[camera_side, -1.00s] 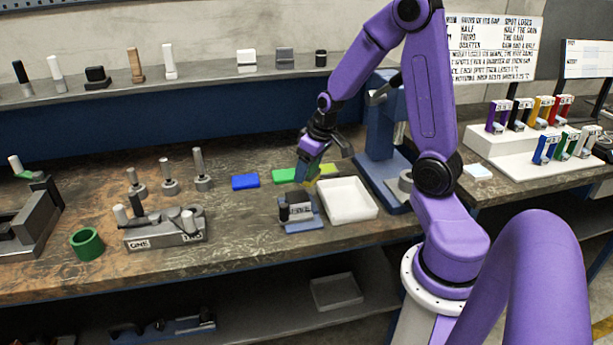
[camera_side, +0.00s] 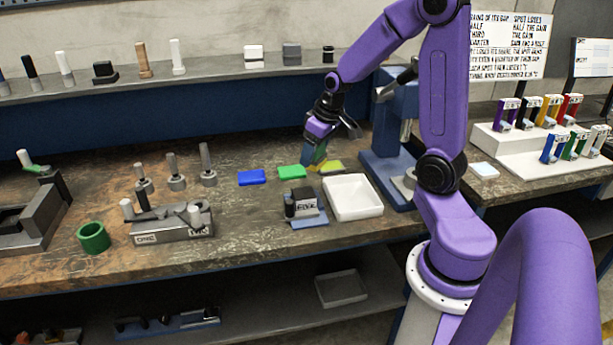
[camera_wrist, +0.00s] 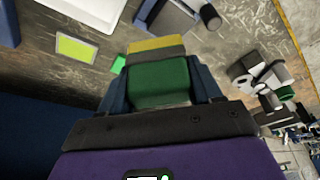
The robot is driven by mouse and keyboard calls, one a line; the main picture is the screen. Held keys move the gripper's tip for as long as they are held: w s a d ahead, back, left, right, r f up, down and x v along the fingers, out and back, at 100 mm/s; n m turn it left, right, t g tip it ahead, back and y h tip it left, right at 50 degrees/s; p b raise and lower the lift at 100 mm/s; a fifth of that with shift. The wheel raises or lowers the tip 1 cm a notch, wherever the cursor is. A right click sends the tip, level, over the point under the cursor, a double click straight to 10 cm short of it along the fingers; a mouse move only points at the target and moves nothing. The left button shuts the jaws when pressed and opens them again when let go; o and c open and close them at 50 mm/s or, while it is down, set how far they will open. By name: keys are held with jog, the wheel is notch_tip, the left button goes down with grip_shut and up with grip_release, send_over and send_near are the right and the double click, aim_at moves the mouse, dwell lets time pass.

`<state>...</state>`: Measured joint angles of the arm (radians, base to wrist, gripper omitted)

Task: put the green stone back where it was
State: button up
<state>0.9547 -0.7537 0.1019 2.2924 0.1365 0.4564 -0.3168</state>
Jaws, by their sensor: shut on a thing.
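My gripper (camera_side: 314,156) is shut on a dark green block, the green stone (camera_wrist: 158,82), with a grey band and a yellow far end in the wrist view. In the side view the stone (camera_side: 321,154) shows only in part between the dark blue fingers. It is held above the bench, over the area between the green pad (camera_side: 291,172) and the yellow pad (camera_side: 331,167). In the wrist view the green pad (camera_wrist: 118,63) is mostly hidden behind the stone, and the yellow pad (camera_wrist: 76,48) lies left of it.
A blue pad (camera_side: 252,177) lies left of the green pad. A white tray (camera_side: 353,197) and a small labelled stand (camera_side: 305,206) are in front. Several upright pegs stand at left.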

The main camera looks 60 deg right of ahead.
jog(key=s+a+n+y, duration=0.15)
jog(key=a+n, duration=0.25)
jog(key=a, duration=0.9)
jog(key=w+f, duration=0.3)
jog(key=w, duration=0.1)
jog(key=w+f, duration=0.3)
jog(key=w, duration=0.1)
jog(key=w+f, duration=0.3)
jog(key=w, duration=0.1)
jog(key=shift+w+d+f, duration=0.2)
jog(key=shift+w+f, duration=0.05)
jog(key=shift+f, duration=0.1)
jog(key=shift+w+f, duration=0.2)
jog(key=shift+f, duration=1.6)
jog(key=shift+f, duration=0.1)
jog(key=o, duration=1.1)
